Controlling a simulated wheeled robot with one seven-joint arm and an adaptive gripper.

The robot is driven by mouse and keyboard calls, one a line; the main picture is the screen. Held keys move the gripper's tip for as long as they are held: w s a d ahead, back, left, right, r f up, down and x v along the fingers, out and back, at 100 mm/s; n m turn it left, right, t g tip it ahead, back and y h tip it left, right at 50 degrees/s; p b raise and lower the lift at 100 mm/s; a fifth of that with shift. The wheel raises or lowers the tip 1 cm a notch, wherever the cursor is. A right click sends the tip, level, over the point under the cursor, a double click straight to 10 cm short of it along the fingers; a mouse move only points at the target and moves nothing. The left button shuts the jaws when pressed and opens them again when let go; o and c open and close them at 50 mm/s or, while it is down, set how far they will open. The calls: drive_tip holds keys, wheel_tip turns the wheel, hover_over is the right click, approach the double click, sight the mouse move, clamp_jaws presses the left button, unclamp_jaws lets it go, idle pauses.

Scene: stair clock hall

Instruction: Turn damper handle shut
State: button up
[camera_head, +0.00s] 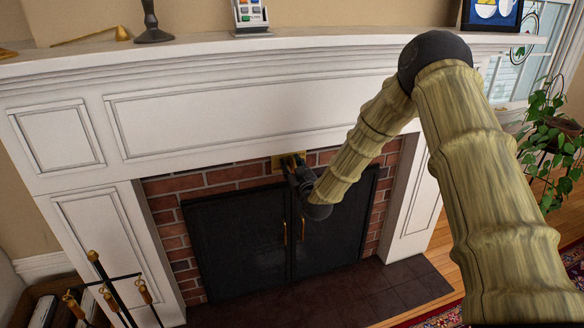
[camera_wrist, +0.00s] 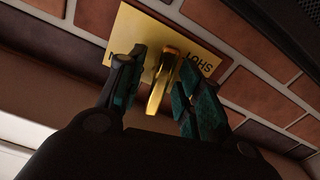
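The damper handle (camera_wrist: 162,82) is a narrow brass lever on a brass plate (camera_wrist: 124,28) fixed to the brick. The plate carries dark lettering, upside down in the wrist view; the word at its right appears to be SHUT, and the word at its left is mostly hidden. My gripper (camera_wrist: 162,84) has its two dark green-padded fingers on either side of the handle, with a gap visible beside it, so it looks open around it. In the head view my gripper (camera_head: 294,163) is at the plate (camera_head: 276,163), and the handle is hidden there.
The white mantel (camera_head: 225,50) juts out above my gripper and holds a candlestick (camera_head: 152,24) and other items. Black fireplace doors (camera_head: 240,240) are below. Fire tools (camera_head: 113,288) stand at the lower left. A plant (camera_head: 555,140) is at the right.

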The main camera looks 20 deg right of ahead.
drive_tip(key=shift+w, duration=0.15)
drive_tip(key=shift+c, duration=0.2)
clamp_jaws()
drive_tip(key=n, duration=0.1)
drive_tip(key=n+p, duration=0.1)
drive_tip(key=n, duration=0.1)
drive_tip(key=shift+a+n, duration=0.25)
drive_tip(key=shift+n, duration=0.05)
drive_tip(key=n, duration=0.4)
drive_tip(key=shift+a+f+n+p, duration=0.1)
drive_tip(key=shift+f+n+p, duration=0.1)
drive_tip(key=shift+n+p, duration=0.1)
drive_tip(key=n, duration=0.4)
drive_tip(key=shift+f+b, duration=0.25)
drive_tip(key=shift+b, duration=0.1)
drive_tip(key=shift+n+b, duration=0.4)
drive_tip(key=shift+n, duration=1.3)
